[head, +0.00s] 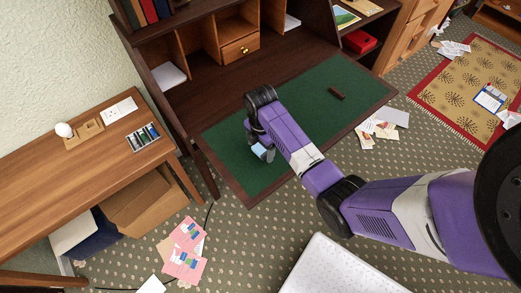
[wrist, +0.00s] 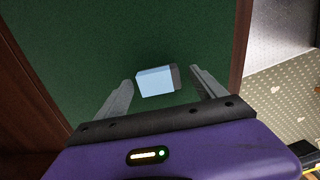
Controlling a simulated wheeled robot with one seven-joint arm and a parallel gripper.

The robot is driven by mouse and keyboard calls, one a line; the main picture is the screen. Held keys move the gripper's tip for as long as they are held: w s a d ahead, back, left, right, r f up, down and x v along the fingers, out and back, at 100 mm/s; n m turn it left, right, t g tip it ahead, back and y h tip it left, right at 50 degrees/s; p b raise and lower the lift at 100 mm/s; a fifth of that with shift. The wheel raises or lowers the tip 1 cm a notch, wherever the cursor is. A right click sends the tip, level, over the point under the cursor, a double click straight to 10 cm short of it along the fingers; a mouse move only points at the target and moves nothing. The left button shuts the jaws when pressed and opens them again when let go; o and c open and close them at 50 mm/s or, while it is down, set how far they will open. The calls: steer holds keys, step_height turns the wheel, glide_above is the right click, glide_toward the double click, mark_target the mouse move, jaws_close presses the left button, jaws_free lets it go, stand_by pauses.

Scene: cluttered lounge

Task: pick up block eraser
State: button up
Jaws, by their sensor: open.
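The block eraser (wrist: 155,81) is a small light-blue block with a dark end. It lies on the green desk surface (head: 222,145). In the wrist view it sits between and slightly beyond the two open fingers of my gripper (wrist: 163,88), with gaps on both sides. In the head view the eraser (head: 259,151) shows right under my gripper (head: 258,145), whose fingers are partly hidden by my wrist. I cannot tell the exact height of the fingers above the desk.
The desk's wooden edge (head: 279,185) is close to my gripper. Shelves and a small drawer (head: 240,48) stand behind. A wooden side table (head: 75,165) is at left. Papers (head: 187,248) lie on the floor.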

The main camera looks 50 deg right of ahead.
steer(key=shift+f, duration=0.35)
steer(key=c, duration=1.5)
steer(key=shift+r, duration=0.2)
